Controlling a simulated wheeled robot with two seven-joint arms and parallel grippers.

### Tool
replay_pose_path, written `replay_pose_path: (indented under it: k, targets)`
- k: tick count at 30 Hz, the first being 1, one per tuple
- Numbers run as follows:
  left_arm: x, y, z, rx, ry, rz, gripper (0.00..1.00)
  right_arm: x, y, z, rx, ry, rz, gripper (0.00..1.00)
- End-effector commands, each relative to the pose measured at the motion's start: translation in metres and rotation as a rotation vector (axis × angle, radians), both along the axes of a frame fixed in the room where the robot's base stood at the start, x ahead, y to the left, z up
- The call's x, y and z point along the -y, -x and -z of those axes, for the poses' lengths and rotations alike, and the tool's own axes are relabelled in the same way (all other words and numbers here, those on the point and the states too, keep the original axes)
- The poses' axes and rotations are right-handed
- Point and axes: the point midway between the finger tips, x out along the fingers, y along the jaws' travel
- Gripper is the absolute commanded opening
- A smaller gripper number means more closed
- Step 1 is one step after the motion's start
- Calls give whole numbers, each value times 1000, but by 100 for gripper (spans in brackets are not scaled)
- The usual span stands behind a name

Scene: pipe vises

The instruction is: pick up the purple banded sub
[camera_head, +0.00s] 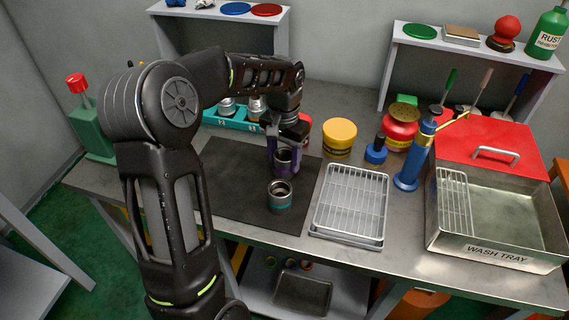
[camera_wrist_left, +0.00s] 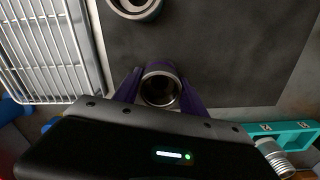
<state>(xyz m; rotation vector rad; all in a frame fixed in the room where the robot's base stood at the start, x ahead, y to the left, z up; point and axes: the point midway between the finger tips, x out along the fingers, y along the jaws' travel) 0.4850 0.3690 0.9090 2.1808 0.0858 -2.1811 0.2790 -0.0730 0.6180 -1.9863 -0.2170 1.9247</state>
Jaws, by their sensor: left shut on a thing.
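The purple banded sub (camera_head: 284,162) is a short, hollow metal cylinder on or just above the dark mat (camera_head: 235,190); I cannot tell whether it touches. My left gripper (camera_head: 284,158) reaches down from above and is shut on it, its purple fingers on both sides. In the left wrist view the sub's open metal rim (camera_wrist_left: 161,84) sits between the two fingers (camera_wrist_left: 160,92). Its band is mostly hidden by the fingers. A similar sub with a teal band (camera_head: 280,196) stands upright on the mat, nearer the front edge. My right gripper does not show.
A wire rack on a tray (camera_head: 350,205) lies right of the mat. A teal holder (camera_head: 232,118) with metal fittings stands behind the mat. The front mat is clear around the teal-banded sub.

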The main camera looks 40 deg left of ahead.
Motion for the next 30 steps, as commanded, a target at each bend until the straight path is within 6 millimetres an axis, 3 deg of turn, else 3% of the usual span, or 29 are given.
replay_pose_path:
  k: [8, 22, 30]
  targets:
    - [0, -1, -12, 4, -1, 0, 0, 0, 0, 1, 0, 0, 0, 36]
    - [0, -1, -92, 4, 0, 0, 0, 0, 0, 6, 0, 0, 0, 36]
    - [0, 0, -101, 1, 0, 0, 0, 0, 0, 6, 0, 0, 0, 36]
